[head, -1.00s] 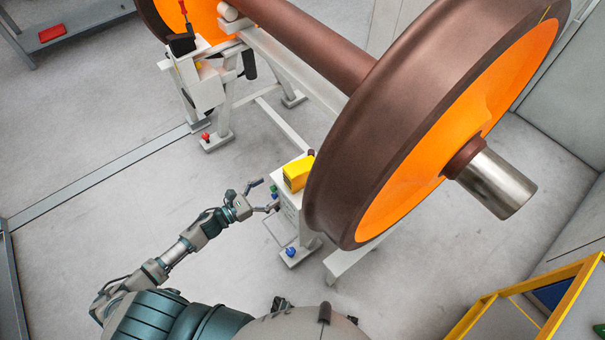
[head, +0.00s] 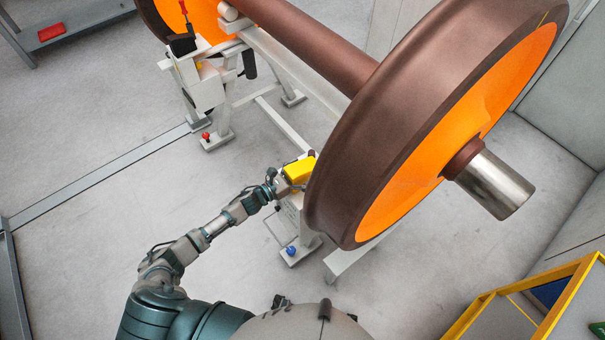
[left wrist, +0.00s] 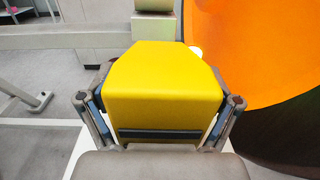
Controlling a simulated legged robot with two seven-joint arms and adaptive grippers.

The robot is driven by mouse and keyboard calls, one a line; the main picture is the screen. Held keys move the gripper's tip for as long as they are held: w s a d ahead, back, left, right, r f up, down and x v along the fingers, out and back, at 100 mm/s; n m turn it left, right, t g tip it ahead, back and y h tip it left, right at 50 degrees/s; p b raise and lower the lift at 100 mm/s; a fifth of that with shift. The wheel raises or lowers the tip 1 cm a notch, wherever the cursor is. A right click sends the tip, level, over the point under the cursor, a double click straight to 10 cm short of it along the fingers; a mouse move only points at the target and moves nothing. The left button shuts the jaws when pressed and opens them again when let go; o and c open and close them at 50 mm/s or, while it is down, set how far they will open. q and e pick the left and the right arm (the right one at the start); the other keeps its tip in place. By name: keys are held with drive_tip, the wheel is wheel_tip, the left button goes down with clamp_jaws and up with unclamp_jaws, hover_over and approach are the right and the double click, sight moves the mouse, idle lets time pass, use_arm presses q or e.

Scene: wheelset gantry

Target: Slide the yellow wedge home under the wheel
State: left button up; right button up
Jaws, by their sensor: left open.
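The yellow wedge (head: 299,170) sits on top of the white stand beside the near wheel (head: 352,150), a large brown-rimmed wheel with an orange face. My left gripper (head: 284,178) is at the wedge's near end. In the left wrist view the wedge (left wrist: 163,85) fills the middle, with one finger of my left gripper (left wrist: 160,115) on each side of it. The fingers are open around the wedge; I cannot tell whether they touch it. The contact between wedge and wheel is hidden in the head view. My right gripper is not in view.
The white stand (head: 309,238) has a blue knob (head: 291,250) at its foot. A second stand (head: 205,90) with a red knob (head: 206,136) carries the far wheel. A yellow-framed rack (head: 520,300) stands at lower right.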

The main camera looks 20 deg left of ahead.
use_arm(q)
drive_tip(key=shift+a, duration=0.2)
drive_tip(key=c, duration=1.4)
drive_tip(key=shift+d, duration=0.1)
